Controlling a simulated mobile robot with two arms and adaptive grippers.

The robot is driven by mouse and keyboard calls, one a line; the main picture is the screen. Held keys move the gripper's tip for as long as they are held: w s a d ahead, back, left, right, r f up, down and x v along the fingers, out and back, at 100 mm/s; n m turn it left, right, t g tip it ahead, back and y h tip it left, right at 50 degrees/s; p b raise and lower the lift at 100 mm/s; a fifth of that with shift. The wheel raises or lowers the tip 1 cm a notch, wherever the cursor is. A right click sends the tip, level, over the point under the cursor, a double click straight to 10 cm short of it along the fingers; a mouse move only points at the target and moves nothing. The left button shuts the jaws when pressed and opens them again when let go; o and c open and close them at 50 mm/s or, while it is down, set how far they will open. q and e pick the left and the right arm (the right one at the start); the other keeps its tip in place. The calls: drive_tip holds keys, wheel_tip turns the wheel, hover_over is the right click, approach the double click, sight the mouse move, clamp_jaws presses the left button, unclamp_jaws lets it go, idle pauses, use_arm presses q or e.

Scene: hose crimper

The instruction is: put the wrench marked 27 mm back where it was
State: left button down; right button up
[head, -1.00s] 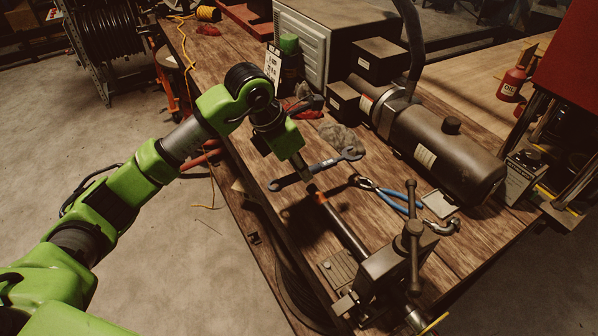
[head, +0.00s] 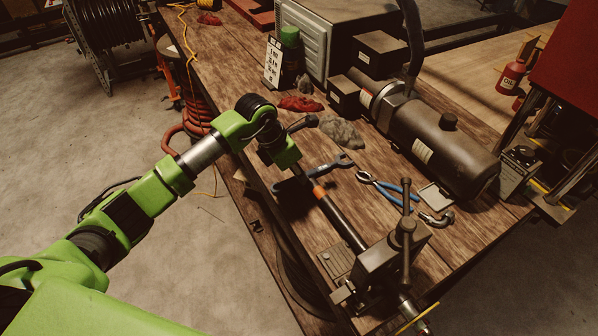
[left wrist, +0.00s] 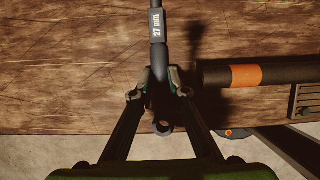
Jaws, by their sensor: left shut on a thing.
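The wrench marked 27 mm is in my left gripper (head: 302,176); its open jaw end (head: 344,161) points right in the head view. In the left wrist view, the gripper (left wrist: 161,82) is shut on the shaft of the wrench (left wrist: 157,50), with the white 27 mm marking just beyond the fingertips. A ring end shows between the fingers, near the bench's front edge. The wrench's shadow falls beside it on the wood, so it appears raised. My right gripper is in neither view.
A dark bar with an orange band (head: 342,220) runs close beside the gripper to a vise-like clamp (head: 393,258). Blue-handled pliers (head: 392,190), a grey rag (head: 341,132) and a red rag (head: 301,103) lie on the bench. A dark tank (head: 440,135) stands behind.

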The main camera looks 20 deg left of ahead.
use_arm(q)
drive_tip(key=c, duration=2)
unclamp_jaws()
drive_tip(key=shift+o, duration=0.2)
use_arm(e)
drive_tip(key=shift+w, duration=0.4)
